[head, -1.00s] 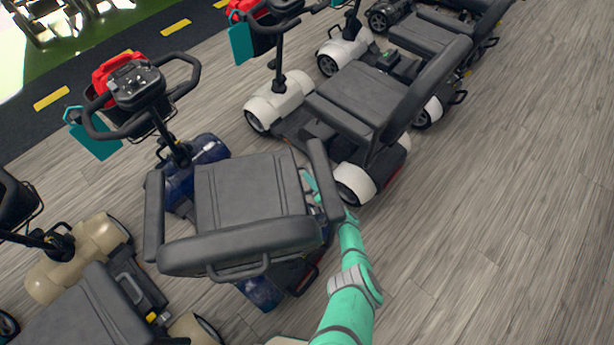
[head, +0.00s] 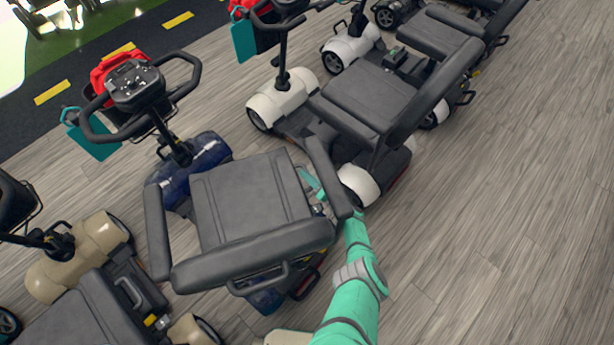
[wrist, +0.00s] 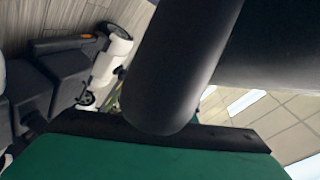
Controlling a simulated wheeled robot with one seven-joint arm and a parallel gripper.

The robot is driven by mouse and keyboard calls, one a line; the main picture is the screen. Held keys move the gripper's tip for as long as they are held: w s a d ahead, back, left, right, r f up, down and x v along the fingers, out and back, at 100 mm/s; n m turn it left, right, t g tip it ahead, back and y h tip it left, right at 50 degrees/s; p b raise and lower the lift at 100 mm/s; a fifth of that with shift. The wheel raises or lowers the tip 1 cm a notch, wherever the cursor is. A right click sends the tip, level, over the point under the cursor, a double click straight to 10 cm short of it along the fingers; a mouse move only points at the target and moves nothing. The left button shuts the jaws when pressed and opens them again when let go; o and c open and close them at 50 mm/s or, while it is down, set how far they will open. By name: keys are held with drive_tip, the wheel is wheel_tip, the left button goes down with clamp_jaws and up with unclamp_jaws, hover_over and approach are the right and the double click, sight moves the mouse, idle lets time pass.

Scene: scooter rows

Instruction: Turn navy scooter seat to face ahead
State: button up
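The navy scooter (head: 205,152) stands left of centre in the head view, its steering column toward the upper left. Its grey seat (head: 250,195) faces up and slightly left in the picture, with the backrest (head: 255,255) nearest me. The seat still sits at an angle to the scooter's length. My gripper (head: 314,188) is at the seat's right armrest (head: 328,178), on its inner side and partly hidden by it. In the wrist view a dark rounded bar, likely the armrest (wrist: 180,65), is very close across the middle. The fingers cannot be made out.
A white scooter (head: 365,100) stands close on the right, its rear wheel cover (head: 360,185) near my forearm. A beige scooter (head: 80,255) stands at the lower left. Open wooden floor (head: 510,220) lies to the right.

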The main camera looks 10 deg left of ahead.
drive_tip(key=shift+d+r, duration=0.1)
drive_tip(key=shift+d, duration=0.1)
drive_tip(key=v, duration=1)
drive_tip(key=shift+s+d, duration=0.25)
drive_tip(key=shift+s, duration=0.1)
idle(0.4)
